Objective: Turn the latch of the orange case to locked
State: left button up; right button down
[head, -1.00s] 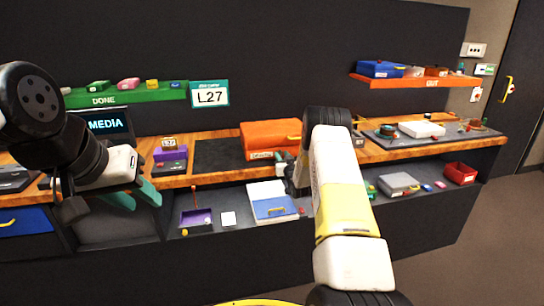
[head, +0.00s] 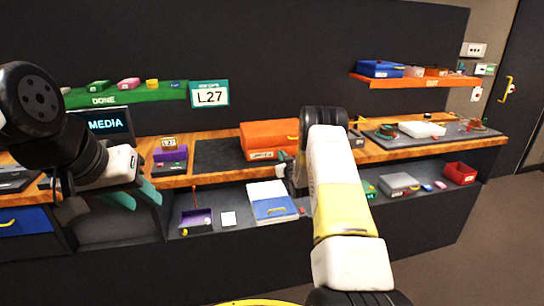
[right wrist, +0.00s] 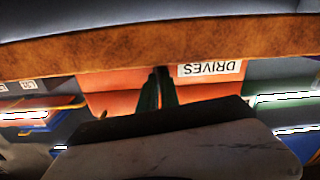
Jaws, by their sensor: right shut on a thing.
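The orange case (head: 268,133) sits on the wooden bench in the head view, with a white label on its front. In the right wrist view, the orange case (right wrist: 112,103) appears upside down with its "DRIVES" label (right wrist: 210,69). My right gripper (head: 283,160) is at the case's front, right of the label. In the right wrist view, its dark green fingers (right wrist: 158,88) are close together against the case front, shut on the latch. The fingers hide the latch, so its angle cannot be told. My left gripper (head: 134,197) is open and empty, far left of the case.
A dark mat (head: 215,155) lies left of the case. Below the bench, a shelf holds a blue and white box (head: 272,208), a purple tray (head: 196,219) and a grey box (head: 398,181). My right arm covers the bench just right of the case.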

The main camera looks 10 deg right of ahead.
jog(key=n, duration=0.4)
jog(key=shift+a, duration=0.15)
jog(key=n, duration=0.4)
jog(key=shift+f, duration=0.1)
jog(key=n, duration=0.3)
jog(key=shift+a+n, duration=0.1)
jog(key=shift+n, duration=0.2)
jog(key=shift+f+n, duration=0.15)
jog(key=shift+n, duration=2.15)
jog(key=c, duration=1.6)
grip_release()
jog(key=shift+s, duration=3.9)
